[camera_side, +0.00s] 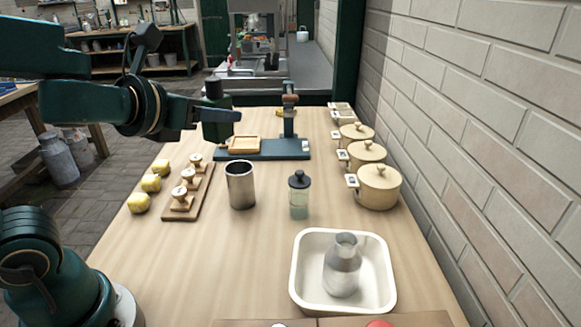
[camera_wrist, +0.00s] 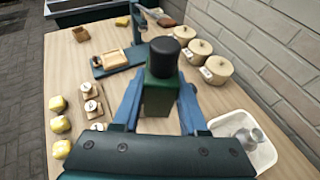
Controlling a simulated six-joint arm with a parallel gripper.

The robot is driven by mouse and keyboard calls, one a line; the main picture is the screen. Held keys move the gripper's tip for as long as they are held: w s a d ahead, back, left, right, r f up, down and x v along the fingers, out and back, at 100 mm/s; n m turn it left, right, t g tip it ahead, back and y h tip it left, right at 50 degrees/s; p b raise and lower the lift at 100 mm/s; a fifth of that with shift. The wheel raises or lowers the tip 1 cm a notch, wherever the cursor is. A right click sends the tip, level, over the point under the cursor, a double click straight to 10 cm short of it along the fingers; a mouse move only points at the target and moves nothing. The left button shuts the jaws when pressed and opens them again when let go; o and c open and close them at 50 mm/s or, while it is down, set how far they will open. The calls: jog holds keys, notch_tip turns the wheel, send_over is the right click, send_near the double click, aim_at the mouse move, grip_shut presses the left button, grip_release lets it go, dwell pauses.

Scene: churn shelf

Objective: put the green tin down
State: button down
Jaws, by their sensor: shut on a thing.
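The green tin (camera_wrist: 160,94) is a dark green, squarish tin with a round black lid. In the wrist view it stands upright between the two blue fingers of my gripper (camera_wrist: 161,105), which is shut on it. In the side view the tin (camera_side: 213,102) and my gripper (camera_side: 220,115) are up in the air, above the left far part of the wooden table (camera_side: 270,260). There the fingers partly cover the tin.
A steel cup (camera_side: 241,187) and a black-lidded jar (camera_side: 299,200) stand mid-table. A white tub (camera_side: 305,292) holds a metal bottle (camera_side: 342,270). Cream pots (camera_side: 379,188) line the wall. A stamp board (camera_side: 190,203), yellow lumps (camera_side: 139,202) and a blue-green stand (camera_side: 262,154) lie left and far.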

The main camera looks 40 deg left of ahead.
aim_at(212, 131)
jog(key=f+m+h, duration=0.1)
jog(key=d+f+m+h, duration=0.1)
jog(key=f, duration=0.1)
jog(key=shift+w, duration=0.1)
jog(key=w+a+f+h, duration=0.1)
jog(key=w+a+f, duration=0.4)
jog(key=a, duration=0.3)
jog(key=w+a+f, duration=0.5)
jog(key=a+f, duration=0.1)
jog(key=a, duration=0.1)
jog(key=shift+m+t, duration=0.3)
jog(key=shift+m, duration=0.1)
jog(key=shift+w+a+f, duration=0.1)
jog(key=shift+f, duration=1.75)
jog(key=shift+w+a+f, duration=0.1)
jog(key=shift+f, duration=1.75)
jog(key=shift+f, duration=0.15)
jog(key=shift+c, duration=2.2)
grip_release()
